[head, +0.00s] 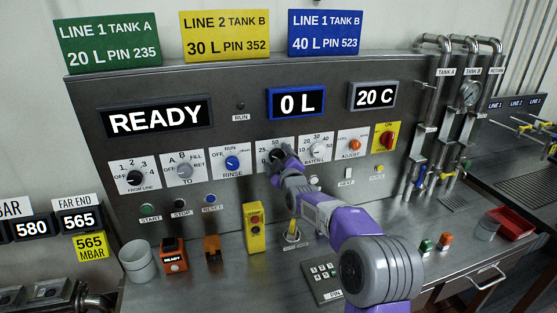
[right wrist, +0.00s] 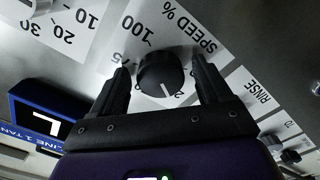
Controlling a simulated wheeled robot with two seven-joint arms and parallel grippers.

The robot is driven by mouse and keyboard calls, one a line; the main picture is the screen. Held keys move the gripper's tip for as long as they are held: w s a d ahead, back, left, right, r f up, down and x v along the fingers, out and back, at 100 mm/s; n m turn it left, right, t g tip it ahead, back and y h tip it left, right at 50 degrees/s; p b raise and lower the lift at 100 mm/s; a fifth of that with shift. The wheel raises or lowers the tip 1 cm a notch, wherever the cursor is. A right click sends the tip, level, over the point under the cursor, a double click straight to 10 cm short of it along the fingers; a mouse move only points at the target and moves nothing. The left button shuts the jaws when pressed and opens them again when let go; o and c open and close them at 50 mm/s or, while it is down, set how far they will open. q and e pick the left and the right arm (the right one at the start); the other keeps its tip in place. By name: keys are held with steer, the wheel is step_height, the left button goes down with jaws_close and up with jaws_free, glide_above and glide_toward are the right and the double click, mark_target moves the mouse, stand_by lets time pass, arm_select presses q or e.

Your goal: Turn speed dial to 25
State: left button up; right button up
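The speed dial (right wrist: 163,74) is a round black knob on a white plate marked "SPEED %" on the grey panel. In the right wrist view the plate appears rotated, with "100" readable and other numbers partly hidden. A short white pointer line shows on the knob's lower edge, toward a partly hidden number starting with "2". My right gripper (right wrist: 164,88) is open, with one black finger on each side of the knob and gaps visible between. In the head view my right gripper (head: 281,160) covers much of the dial plate (head: 264,146). My left gripper is not in view.
The rinse dial (head: 232,163) stands left of the speed dial and the batch dial (head: 317,150) right of it. A blue-framed "0 L" display (head: 296,103) is above. A yellow button box (head: 254,229) and a PIN keypad (head: 322,281) are on the counter below.

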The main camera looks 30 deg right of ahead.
steer(key=v, duration=0.7)
steer(key=shift+s, duration=0.3)
stand_by(0.6)
